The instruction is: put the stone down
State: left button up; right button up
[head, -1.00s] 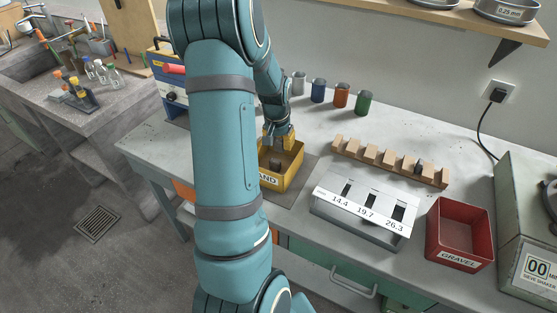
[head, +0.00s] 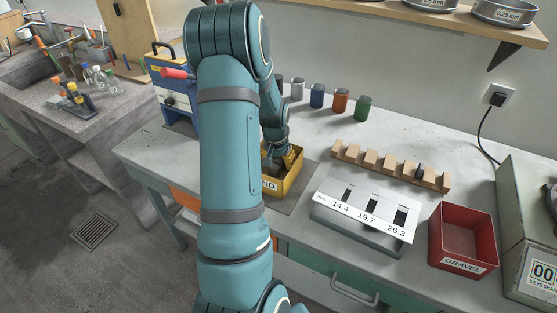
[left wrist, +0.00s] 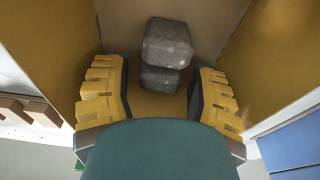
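The stone (left wrist: 167,52) is a speckled grey block in the left wrist view, inside the yellow box. It shows two grey parts, one beyond the other; I cannot tell whether they are one stone or two. My left gripper (left wrist: 160,92) has its yellow, ribbed fingers spread, with clear gaps between them and the grey block. In the head view the left gripper (head: 281,158) reaches down into the yellow box (head: 291,185), whose label is partly hidden by my arm and ends in "ND". The stone is hidden there. My right gripper is not in view.
A grey unit (head: 352,222) reading 14.4, 19.7 and 26.3 stands right of the box, before a notched wooden rack (head: 390,166). A red GRAVEL box (head: 463,240) is farther right. Several coloured cups (head: 340,101) stand behind. Bare bench lies between cups and rack.

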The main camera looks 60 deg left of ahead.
aim_at(276, 164)
pick_arm(q)
jog(key=shift+r, duration=0.15)
jog(key=shift+r, duration=0.25)
notch_tip(276, 164, up, 12)
jog(key=s+d+p, duration=0.1)
jog(key=p, duration=0.2)
jog(key=shift+s+f, duration=0.25)
jog(key=shift+s, duration=0.05)
dwell(0.3)
